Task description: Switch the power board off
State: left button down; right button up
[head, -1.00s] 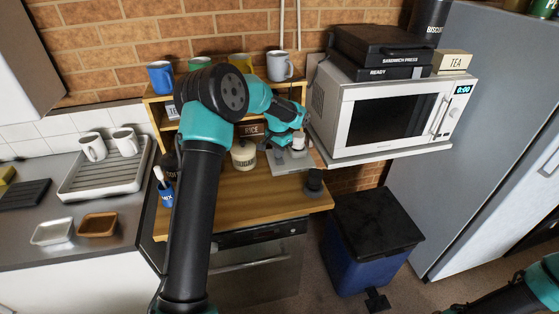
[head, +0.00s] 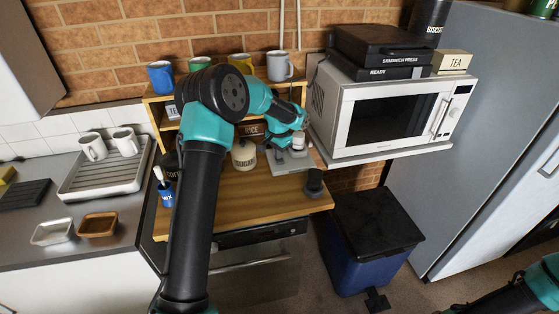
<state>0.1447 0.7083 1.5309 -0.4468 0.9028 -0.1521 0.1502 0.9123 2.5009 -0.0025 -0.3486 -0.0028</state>
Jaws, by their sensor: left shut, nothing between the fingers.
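My left arm reaches in from the bottom, over the wooden bench. Its gripper (head: 280,152) is shut and empty, low over a pale grey plate (head: 291,166) on the bench. This plate may be the power board, but its switch is hidden or too small to make out. I cannot tell whether the fingertips touch it. The microwave (head: 390,115) stands on a shelf to the right, its display (head: 463,90) dark. Only part of my right arm shows at the bottom right; its gripper is out of view.
A sugar jar (head: 244,155) stands left of the gripper and a dark round object (head: 314,182) to its right. A shelf with several mugs (head: 279,66) is behind. The bench front (head: 260,198) is clear. A lidded blue bin (head: 372,245) is below the microwave.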

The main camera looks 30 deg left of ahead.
pick_arm(q)
jog(key=shift+r, duration=3.35)
jog(key=shift+d, duration=0.1)
